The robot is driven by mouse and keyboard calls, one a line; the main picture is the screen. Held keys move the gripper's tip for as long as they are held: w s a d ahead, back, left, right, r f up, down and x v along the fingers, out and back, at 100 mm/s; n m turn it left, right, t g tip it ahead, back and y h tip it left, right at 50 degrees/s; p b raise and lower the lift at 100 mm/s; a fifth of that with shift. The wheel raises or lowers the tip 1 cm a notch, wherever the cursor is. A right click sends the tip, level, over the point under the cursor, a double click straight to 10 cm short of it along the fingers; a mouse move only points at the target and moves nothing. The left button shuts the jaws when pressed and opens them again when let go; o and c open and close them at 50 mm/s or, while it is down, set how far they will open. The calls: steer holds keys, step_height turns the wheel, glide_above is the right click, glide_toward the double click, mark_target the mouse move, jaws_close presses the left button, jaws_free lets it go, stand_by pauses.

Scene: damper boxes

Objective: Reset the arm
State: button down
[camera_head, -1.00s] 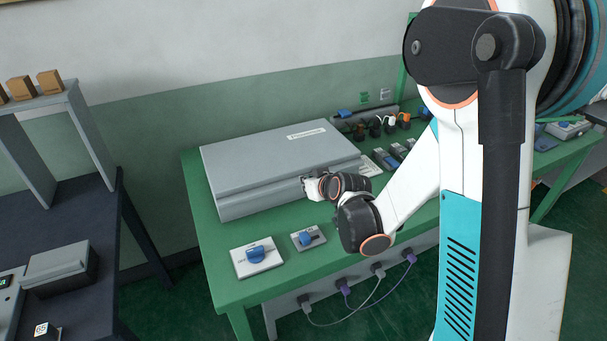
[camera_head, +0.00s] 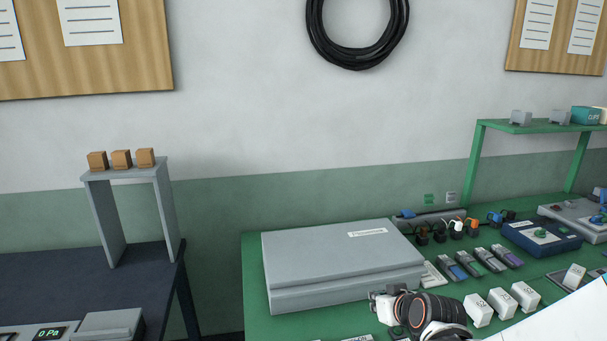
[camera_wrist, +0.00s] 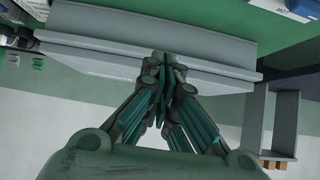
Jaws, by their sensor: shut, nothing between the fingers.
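My gripper (camera_wrist: 163,62) shows in the wrist view with its dark and teal fingers drawn together at the tips. It is shut and empty. Beyond the fingertips lies the large grey box (camera_wrist: 85,55), seen upside down and tilted. In the head view, the dark and white end of my arm (camera_head: 425,308) is at the bottom, in front of the right corner of the grey box (camera_head: 330,262). The fingertips cannot be made out there. The grey box lies closed on the green table (camera_head: 253,300).
Right of the box are several small modules (camera_head: 470,265), white blocks (camera_head: 502,302) and a blue device (camera_head: 540,236). A green shelf (camera_head: 545,127) stands behind them. At left, a grey stand (camera_head: 165,200) carries three brown boxes (camera_head: 121,159) on a dark table.

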steer(key=s+r+g, duration=0.1)
steer(key=s+r, duration=0.2)
steer(key=s, duration=0.4)
steer(key=s+d+r+m+g+h, duration=0.1)
steer(key=s+r, duration=0.3)
steer(key=s, duration=0.3)
steer(key=s+r+m+g+h, duration=0.1)
steer(key=s+r, duration=0.2)
steer(key=s, duration=0.5)
steer(key=shift+d+r, duration=0.2)
